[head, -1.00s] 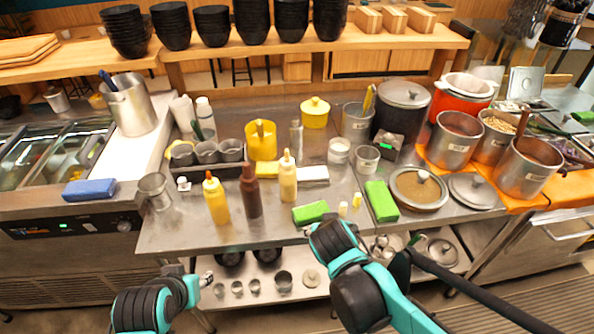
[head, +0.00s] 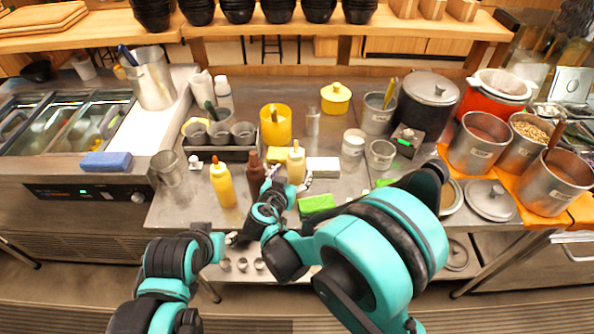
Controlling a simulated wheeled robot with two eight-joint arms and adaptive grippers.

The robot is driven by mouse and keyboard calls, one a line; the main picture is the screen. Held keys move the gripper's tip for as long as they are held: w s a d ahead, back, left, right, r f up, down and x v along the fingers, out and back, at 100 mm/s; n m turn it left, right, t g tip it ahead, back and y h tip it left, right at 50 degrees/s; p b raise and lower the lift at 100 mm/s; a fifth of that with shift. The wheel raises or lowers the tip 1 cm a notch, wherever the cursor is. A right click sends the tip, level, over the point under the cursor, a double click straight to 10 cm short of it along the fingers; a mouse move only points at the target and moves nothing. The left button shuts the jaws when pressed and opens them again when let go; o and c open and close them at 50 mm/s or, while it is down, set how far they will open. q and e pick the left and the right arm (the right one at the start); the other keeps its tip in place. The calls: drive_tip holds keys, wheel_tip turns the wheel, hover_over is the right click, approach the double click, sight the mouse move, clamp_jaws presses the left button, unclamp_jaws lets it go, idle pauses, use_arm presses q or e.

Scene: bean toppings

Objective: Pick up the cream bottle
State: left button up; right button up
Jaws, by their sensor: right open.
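The cream bottle (head: 296,163), a pale yellow squeeze bottle, stands upright on the steel counter (head: 345,185). To its left are a brown bottle (head: 255,178) and a yellow bottle with an orange tip (head: 222,184). My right gripper (head: 289,181) is open, with its fingers at the lower part of the cream bottle, in front of it and hiding its base. I cannot tell whether they touch it. My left gripper (head: 231,238) is low in front of the counter edge, away from the bottles; its fingers are too small to read.
A green sponge (head: 317,203) lies just right of my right gripper. A white block (head: 323,166) lies right of the cream bottle, and a yellow container (head: 275,124) stands behind it. Pots (head: 478,142) crowd the right side.

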sight(297, 159)
drive_tip(key=b+x, duration=0.1)
drive_tip(key=x, duration=0.4)
drive_tip(key=shift+b, duration=0.35)
drive_tip(key=shift+s+r, duration=0.1)
drive_tip(key=shift+r, duration=0.05)
drive_tip(key=shift+c, duration=0.6)
drive_tip(key=c, duration=0.8)
drive_tip(key=shift+r+p, duration=0.35)
drive_tip(key=shift+r, duration=0.2)
drive_tip(key=r, duration=0.1)
drive_tip(key=r+p, duration=0.2)
drive_tip(key=r, duration=0.1)
drive_tip(key=shift+s+d, duration=0.25)
drive_tip(key=shift+d, duration=0.05)
drive_tip(key=s+d+r+p, duration=0.3)
drive_tip(key=s+d+r, duration=0.3)
drive_tip(key=s+d, duration=0.1)
drive_tip(key=shift+d, duration=0.65)
